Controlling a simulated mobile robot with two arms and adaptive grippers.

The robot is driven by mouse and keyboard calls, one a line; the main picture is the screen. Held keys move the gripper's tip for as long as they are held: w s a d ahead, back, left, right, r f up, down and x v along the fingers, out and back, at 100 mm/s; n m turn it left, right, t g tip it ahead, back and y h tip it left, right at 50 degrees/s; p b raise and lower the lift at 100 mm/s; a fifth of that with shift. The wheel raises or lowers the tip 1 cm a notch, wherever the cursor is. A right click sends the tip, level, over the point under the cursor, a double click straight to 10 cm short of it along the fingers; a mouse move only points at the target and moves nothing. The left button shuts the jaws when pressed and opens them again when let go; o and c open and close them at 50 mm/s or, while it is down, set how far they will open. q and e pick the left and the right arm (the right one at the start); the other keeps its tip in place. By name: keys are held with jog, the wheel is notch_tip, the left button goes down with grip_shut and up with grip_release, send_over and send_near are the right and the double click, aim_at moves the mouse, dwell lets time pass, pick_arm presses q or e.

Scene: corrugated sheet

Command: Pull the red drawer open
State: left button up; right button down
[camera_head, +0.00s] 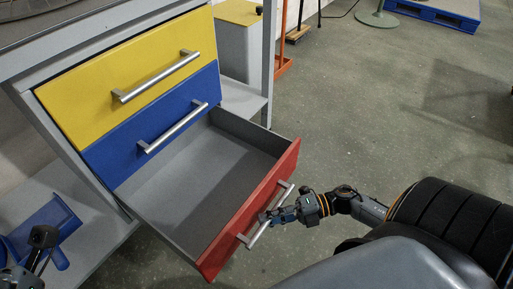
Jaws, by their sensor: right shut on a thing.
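The red drawer (225,242) is the lowest of three drawers in a grey workbench. It stands far out from the bench, and its grey inside looks empty. Its silver bar handle (254,237) runs across the red front. My right gripper (273,216) comes in from the right and is shut on this handle near its middle. The gripper partly hides the handle there. A dark part of my left arm (42,238) shows at the lower left edge, but its fingertips are not clear.
Above it, the yellow drawer (75,96) and the blue drawer (110,158) are closed, each with a bar handle. A blue dustpan-like object (55,217) lies on the low shelf at left. Open floor (365,110) lies to the right.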

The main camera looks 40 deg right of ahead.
jog(key=shift+s+d, duration=0.15)
jog(key=shift+s, duration=0.1)
jog(key=c, duration=1.3)
grip_release()
jog(key=shift+d, duration=0.1)
jog(key=v, duration=1.2)
